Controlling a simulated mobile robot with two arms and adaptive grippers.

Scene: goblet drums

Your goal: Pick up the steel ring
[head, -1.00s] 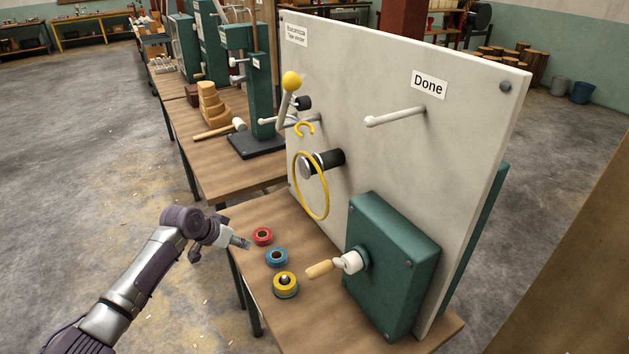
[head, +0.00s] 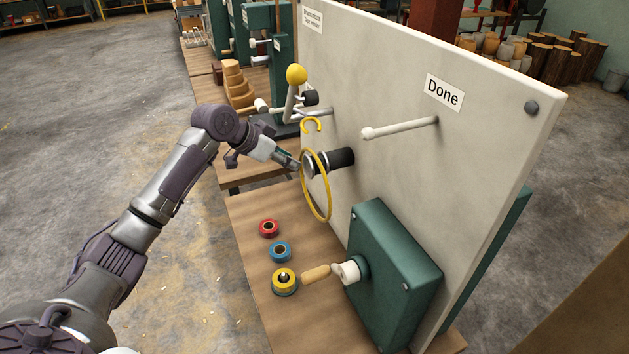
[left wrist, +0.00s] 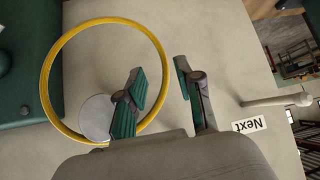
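The only large ring I see is a thin yellow hoop (head: 329,205); its material cannot be told from its colour. It hangs upright around a black roller (head: 341,158) with a steel end face on the pale board. It also shows in the left wrist view (left wrist: 47,83), with the steel end face (left wrist: 96,118) inside it. My left gripper (head: 297,165) is at the hoop's upper left edge. In the left wrist view its green-padded fingers (left wrist: 160,80) are open, and the hoop's rim passes through the gap between them in the picture. Contact cannot be told. My right gripper is not in view.
A "Next" peg (left wrist: 278,101) shows in the wrist view.

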